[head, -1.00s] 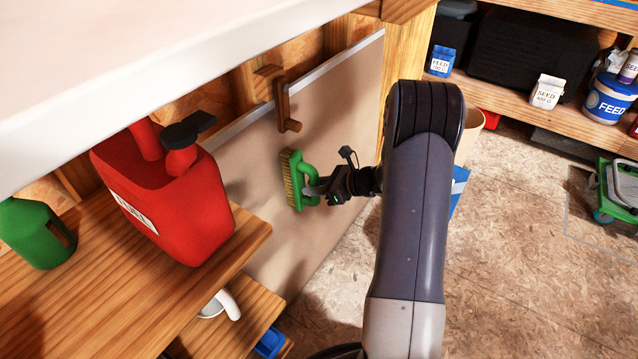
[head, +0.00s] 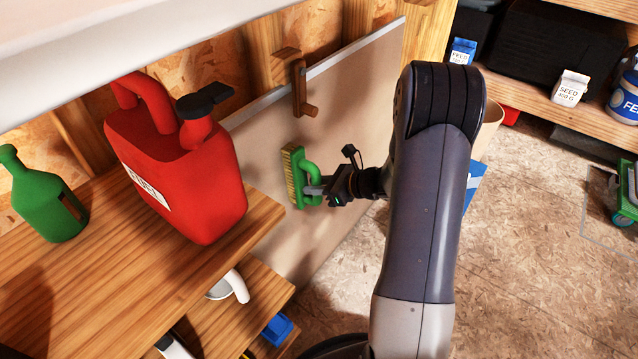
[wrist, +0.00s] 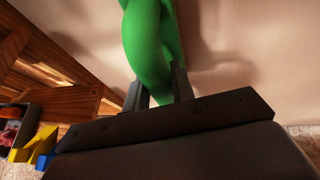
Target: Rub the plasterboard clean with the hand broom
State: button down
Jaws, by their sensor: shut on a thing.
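The hand broom (head: 304,177) is green with pale yellow bristles on its left side. My gripper (head: 316,189) is shut on its green handle. In the wrist view the handle (wrist: 150,50) runs up from between the two dark fingers (wrist: 158,88). The plasterboard (head: 345,120) is a large beige sheet with a pale top edge, leaning against the wooden wall. The broom is in front of it with the bristles towards its left part. I cannot tell whether the bristles touch the board. No clear dirt marks show on the board, only shadows.
A wooden hook (head: 302,92) hangs over the board's top edge. A red fuel can (head: 180,160) and a green bottle (head: 45,195) stand on the wooden shelf (head: 110,265) at left. A white mug (head: 232,287) sits lower. Loaded shelves stand back right; the floor at right is mostly clear.

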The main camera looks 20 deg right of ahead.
jog(key=shift+s+a+r, duration=0.9)
jog(key=shift+s+a, duration=0.75)
jog(key=shift+a, duration=0.8)
jog(key=w+d+p, duration=0.2)
jog(key=w+d, duration=0.7)
jog(key=d, duration=0.4)
jog(key=shift+w+d+p, duration=0.15)
jog(key=shift+w+p, duration=0.1)
jog(key=shift+p, duration=0.1)
jog(key=shift+f, duration=0.1)
jog(key=s+d, duration=0.3)
jog(key=s, duration=0.2)
jog(key=shift+d+r+p, duration=0.2)
jog(key=shift+d+p, duration=0.05)
jog(key=shift+p, duration=0.05)
dwell(0.3)
jog(key=shift+s+d+r, duration=0.1)
jog(key=shift+s+d, duration=0.8)
jog(key=shift+s, duration=0.25)
